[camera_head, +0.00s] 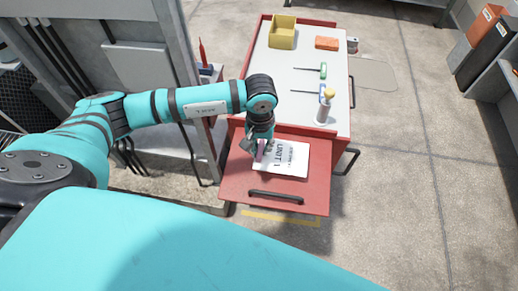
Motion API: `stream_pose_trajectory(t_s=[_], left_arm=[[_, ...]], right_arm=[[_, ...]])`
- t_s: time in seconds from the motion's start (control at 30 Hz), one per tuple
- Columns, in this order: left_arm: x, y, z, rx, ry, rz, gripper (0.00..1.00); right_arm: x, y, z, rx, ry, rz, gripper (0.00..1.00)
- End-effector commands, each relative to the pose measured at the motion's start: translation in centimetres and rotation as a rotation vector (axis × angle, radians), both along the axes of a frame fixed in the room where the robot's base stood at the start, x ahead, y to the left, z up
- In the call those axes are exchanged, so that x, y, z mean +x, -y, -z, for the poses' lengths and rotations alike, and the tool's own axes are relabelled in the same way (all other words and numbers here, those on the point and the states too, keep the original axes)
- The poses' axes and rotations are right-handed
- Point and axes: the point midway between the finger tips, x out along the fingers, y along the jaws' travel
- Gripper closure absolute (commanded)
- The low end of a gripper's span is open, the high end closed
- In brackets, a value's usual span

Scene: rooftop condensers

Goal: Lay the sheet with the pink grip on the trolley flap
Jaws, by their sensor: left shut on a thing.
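The white sheet (288,158) with printed text "UNIT 1" is over the red trolley flap (240,190), near the flap's inner edge. It looks flat; I cannot tell whether it touches the flap all over. Its pink grip (260,151) is at its left edge, partly hidden by my gripper. My left gripper (257,150) reaches down from above and is shut on the pink grip. My right gripper is not in view.
A black handle (277,196) crosses the flap's front. Grey cabinets stand at left.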

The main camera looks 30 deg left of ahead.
Motion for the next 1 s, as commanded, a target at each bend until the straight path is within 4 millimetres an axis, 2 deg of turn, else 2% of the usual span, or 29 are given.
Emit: stream_pose_trajectory(t_s=[0.03, 0.2, 0.47, 0.5, 0.67, 1.0], left_arm=[[-0.2, -0.7, 0.0, 0.003, -0.005, -0.003, 1.0], [-0.1, -0.4, 2.7, 0.001, -0.004, -0.002, 1.0], [0.0, -0.4, 3.5, 0.002, -0.001, -0.001, 1.0], [0.0, -0.4, 3.6, 0.002, -0.001, -0.001, 0.82], [0.0, -0.4, 3.5, 0.002, -0.001, -0.001, 0.61], [0.1, -0.4, 3.1, 0.0, 0.001, -0.001, 0.61]], right_arm=[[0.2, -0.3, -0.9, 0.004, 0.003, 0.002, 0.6], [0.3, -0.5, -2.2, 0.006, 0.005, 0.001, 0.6], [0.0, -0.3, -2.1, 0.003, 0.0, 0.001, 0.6], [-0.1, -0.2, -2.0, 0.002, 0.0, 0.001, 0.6], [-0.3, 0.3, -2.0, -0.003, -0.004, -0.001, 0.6], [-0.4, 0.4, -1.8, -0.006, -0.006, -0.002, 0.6]])
